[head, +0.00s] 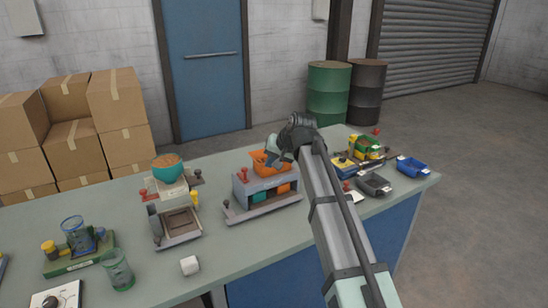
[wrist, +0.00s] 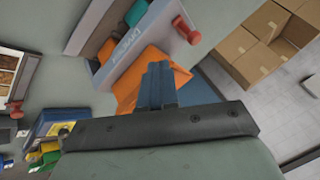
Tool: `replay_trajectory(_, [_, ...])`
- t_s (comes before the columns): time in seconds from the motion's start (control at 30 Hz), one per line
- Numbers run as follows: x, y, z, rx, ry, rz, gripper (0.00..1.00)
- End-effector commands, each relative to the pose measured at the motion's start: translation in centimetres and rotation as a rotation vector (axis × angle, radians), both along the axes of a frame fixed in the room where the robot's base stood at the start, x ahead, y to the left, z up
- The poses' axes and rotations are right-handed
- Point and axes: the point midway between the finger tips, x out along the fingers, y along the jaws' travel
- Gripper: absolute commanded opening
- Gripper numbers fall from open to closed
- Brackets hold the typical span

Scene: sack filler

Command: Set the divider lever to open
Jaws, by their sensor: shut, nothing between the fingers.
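The sack filler (head: 241,190) is a grey stand on the bench with an orange hopper (head: 262,166) on top. A red-knobbed lever (head: 242,174) is at its left side; the red knob also shows in the wrist view (wrist: 186,30). I cannot tell clearly how the lever is set. My gripper (head: 272,158) is over the hopper, partly hiding it. In the wrist view my gripper (wrist: 158,74) has its fingers together and empty, in front of the orange hopper (wrist: 160,62) and apart from the knob.
To the left are a device with a teal bowl (head: 168,168) and a green-based device (head: 80,254). A white cube (head: 189,265) lies near the front. Bare bench lies between the stations.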

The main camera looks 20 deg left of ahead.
Motion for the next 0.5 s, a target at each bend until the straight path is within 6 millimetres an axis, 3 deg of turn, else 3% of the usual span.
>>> replay_trajectory(0.27, [1.6, 2.6, -4.0, -0.001, 0.002, 0.001, 0.00])
replay_trajectory(0.5, [1.3, 5.4, -3.8, -0.001, 0.000, 0.001, 0.00])
